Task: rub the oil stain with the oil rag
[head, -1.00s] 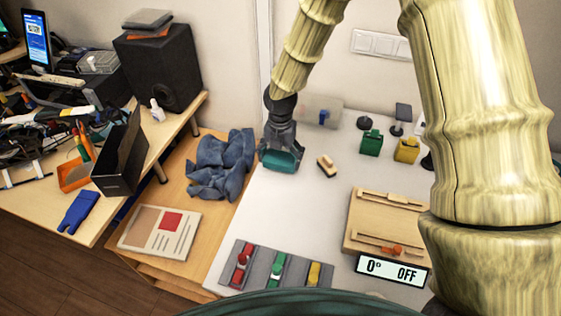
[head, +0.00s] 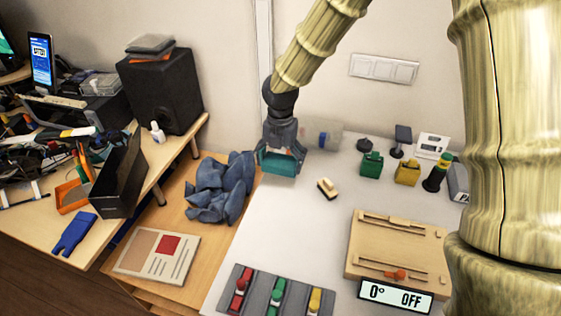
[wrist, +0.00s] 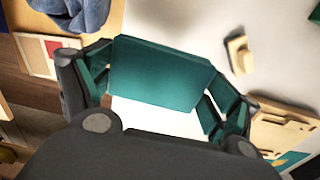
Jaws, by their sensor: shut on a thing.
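My gripper (head: 279,158) is shut on a flat teal piece, which I take to be the oil rag (head: 277,166). It is over the back left part of the white tabletop, near its left edge. In the wrist view, the rag (wrist: 160,72) spans the gap between my two fingers. I cannot tell whether the rag touches the table. No oil stain shows clearly in either view; the spot under the rag and gripper is hidden.
A small wooden-backed brush (head: 327,188) lies right of the gripper. A crumpled blue cloth (head: 218,188) lies left, on the wooden surface. Green (head: 371,163) and yellow (head: 407,172) pieces stand back right. A wooden board (head: 395,245) lies front right. The middle of the white table is clear.

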